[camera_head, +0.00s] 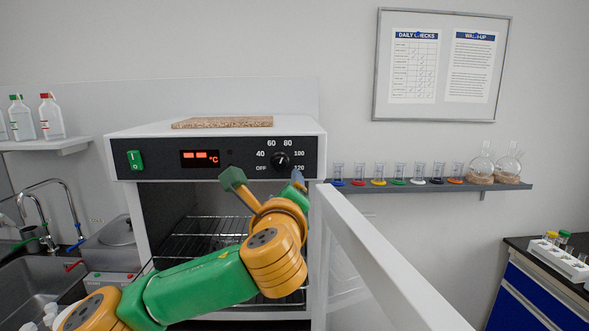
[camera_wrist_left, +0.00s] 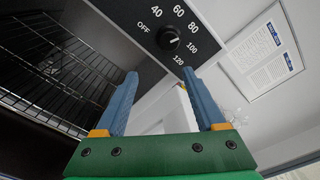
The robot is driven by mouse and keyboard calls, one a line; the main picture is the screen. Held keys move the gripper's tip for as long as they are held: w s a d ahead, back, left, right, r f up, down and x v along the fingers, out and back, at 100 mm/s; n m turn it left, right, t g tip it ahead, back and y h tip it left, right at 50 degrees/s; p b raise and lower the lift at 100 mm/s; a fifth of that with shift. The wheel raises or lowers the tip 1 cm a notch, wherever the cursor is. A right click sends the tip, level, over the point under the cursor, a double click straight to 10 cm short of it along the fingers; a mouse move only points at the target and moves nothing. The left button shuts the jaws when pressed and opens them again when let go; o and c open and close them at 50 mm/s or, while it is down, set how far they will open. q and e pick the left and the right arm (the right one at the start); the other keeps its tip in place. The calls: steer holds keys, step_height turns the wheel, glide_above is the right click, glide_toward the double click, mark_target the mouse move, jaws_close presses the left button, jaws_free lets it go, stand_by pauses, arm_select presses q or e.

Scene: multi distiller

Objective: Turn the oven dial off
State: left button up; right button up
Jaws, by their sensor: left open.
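The oven (camera_head: 225,128) is a white box with a black control panel. Its round black dial (camera_head: 281,161) is at the panel's right, ringed by OFF and 40 to 120. The dial also shows in the left wrist view (camera_wrist_left: 170,39); its small white mark seems to lie on the 80 to 100 side, away from OFF. My left gripper (camera_wrist_left: 160,75) is open and empty, its blue fingers pointing toward the panel just below the dial, apart from it. In the head view a blue fingertip (camera_head: 298,177) shows just right of and below the dial. My right gripper is not in view.
The oven's door (camera_head: 390,260) stands open on the right, close to my left arm. The cavity holds wire racks (camera_head: 205,240). A green switch (camera_head: 135,160) and red display (camera_head: 200,158) are on the panel. A shelf (camera_head: 430,190) with glassware is to the right, a sink (camera_head: 35,280) at left.

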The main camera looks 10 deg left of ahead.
mark_target(279, 164)
arm_select(q)
steer(key=shift+t+y, duration=0.3)
steer(key=shift+y, duration=0.1)
steer(key=w+a+r+p, duration=0.1)
steer(key=w, duration=0.1)
steer(key=w+r+p, duration=0.1)
steer(key=w+p, duration=0.1)
steer(key=w+a+r+p, duration=0.1)
steer(key=w, duration=0.1)
steer(key=shift+a+p, duration=0.3)
steer(key=shift+p, duration=0.1)
steer(key=shift+w+f, duration=0.1)
jaws_close()
